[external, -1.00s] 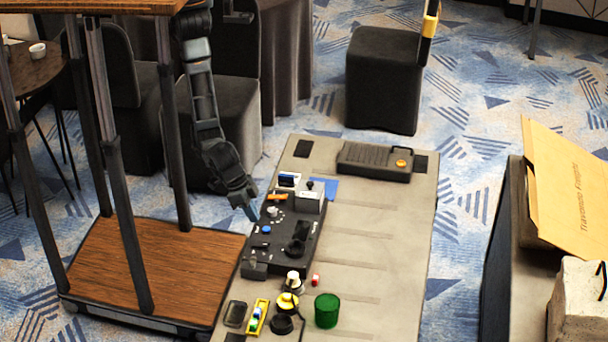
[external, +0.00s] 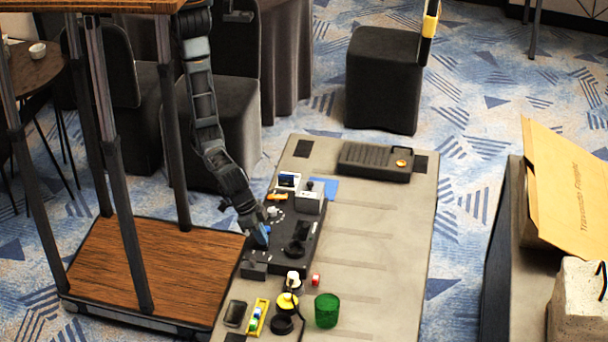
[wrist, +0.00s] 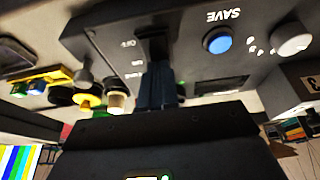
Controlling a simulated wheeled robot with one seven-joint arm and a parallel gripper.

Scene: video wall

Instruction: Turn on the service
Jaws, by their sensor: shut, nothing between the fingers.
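The dark control panel (external: 283,242) lies on the long grey table. In the wrist view the panel (wrist: 185,50) shows a black switch (wrist: 153,42) beside an OFF label and other small lettering, partly unreadable. A blue button (wrist: 218,44) marked SAVE and a light knob (wrist: 291,40) sit to its right. My gripper (external: 263,240) is at the panel's left edge. In the wrist view my gripper (wrist: 160,80) is shut and empty, its fingertips just below the switch. I cannot tell whether they touch it. No "service" label is readable.
A black keypad-like box (external: 375,161) lies at the table's far end. A green cup (external: 327,311), a yellow tray (external: 257,317) and a small red item (external: 316,280) stand near the front. The table's right side (external: 390,240) is clear.

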